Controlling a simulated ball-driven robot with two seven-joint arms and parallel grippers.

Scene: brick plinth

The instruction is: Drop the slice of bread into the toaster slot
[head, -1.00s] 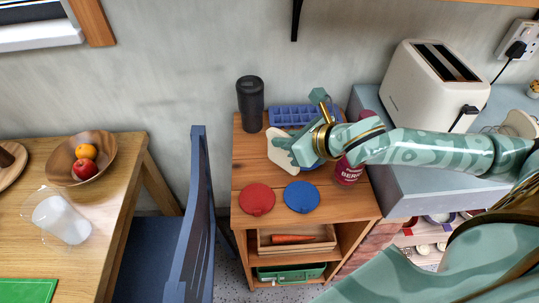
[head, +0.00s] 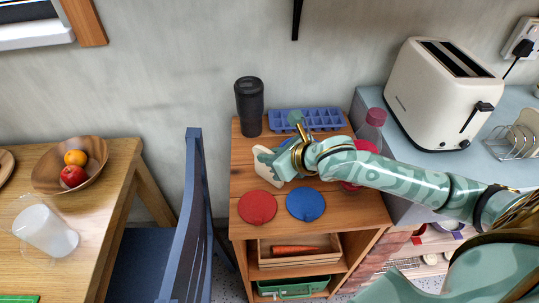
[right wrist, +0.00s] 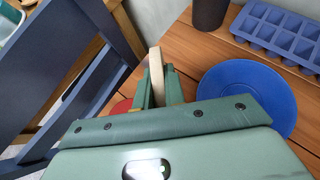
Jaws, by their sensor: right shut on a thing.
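The slice of bread (head: 265,168) is held at the tip of my right gripper (head: 280,163), above the left part of the wooden shelf unit. In the right wrist view the bread (right wrist: 156,75) is seen edge-on between the two green fingers, which are shut on it. The cream toaster (head: 430,105) stands on the grey-blue counter at right, well away from the bread. Its two dark slots (head: 455,58) face up and look empty. My left gripper is not in view.
The wooden unit (head: 240,185) holds a dark tumbler (head: 249,105), a blue ice tray (head: 300,119), a red disc (head: 257,207) and a blue disc (head: 305,204). A berry-coloured bottle (head: 375,128) stands between gripper and toaster. A toast rack (head: 518,138) sits right of the toaster.

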